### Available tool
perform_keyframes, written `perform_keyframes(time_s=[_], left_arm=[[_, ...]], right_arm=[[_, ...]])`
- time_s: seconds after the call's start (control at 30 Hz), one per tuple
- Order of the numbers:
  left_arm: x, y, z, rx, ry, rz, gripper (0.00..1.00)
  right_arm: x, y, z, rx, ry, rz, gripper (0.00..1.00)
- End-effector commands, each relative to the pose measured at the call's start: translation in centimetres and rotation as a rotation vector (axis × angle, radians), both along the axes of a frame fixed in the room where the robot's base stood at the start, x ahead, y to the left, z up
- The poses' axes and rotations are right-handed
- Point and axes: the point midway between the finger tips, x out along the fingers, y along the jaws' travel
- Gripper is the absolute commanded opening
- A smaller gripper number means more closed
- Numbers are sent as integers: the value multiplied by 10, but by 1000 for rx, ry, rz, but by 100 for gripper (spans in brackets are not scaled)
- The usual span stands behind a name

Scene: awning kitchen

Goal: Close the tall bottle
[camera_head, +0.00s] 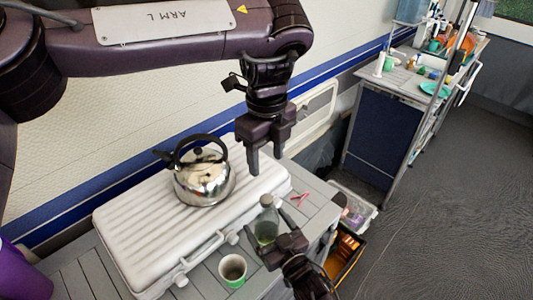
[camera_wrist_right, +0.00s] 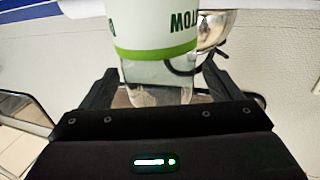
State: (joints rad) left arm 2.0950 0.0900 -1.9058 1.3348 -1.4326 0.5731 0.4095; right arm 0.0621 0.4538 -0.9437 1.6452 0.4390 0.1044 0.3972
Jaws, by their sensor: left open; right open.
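The tall bottle (camera_head: 267,218) is clear and greenish and stands upright on the grey slatted table, beside the pale case. Whether a cap sits on its top is too small to tell. My right gripper (camera_head: 268,232) is open, with its fingers on either side of the bottle. In the right wrist view, upside down, the clear glass (camera_wrist_right: 158,82) shows between the fingers, with a white and green label beyond; contact is unclear. My left gripper (camera_head: 265,163) is open and empty, pointing down above the case's right end, higher than the bottle.
A steel kettle (camera_head: 204,178) stands on the white ribbed case (camera_head: 130,222). A green cup with a white rim (camera_head: 232,269) stands left of my right gripper. A small pinkish-red item (camera_head: 299,198) lies right of the bottle. Crates stand on the floor beyond the table.

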Motion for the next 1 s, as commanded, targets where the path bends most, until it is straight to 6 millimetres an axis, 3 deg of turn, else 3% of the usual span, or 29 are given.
perform_keyframes(time_s=[0.43,1.0], left_arm=[[0,0,-21,0,0,0,51],[0,0,-22,0,0,0,51]], right_arm=[[-58,-34,-3,-2,3,1,84],[-65,-38,0,0,1,0,84]])
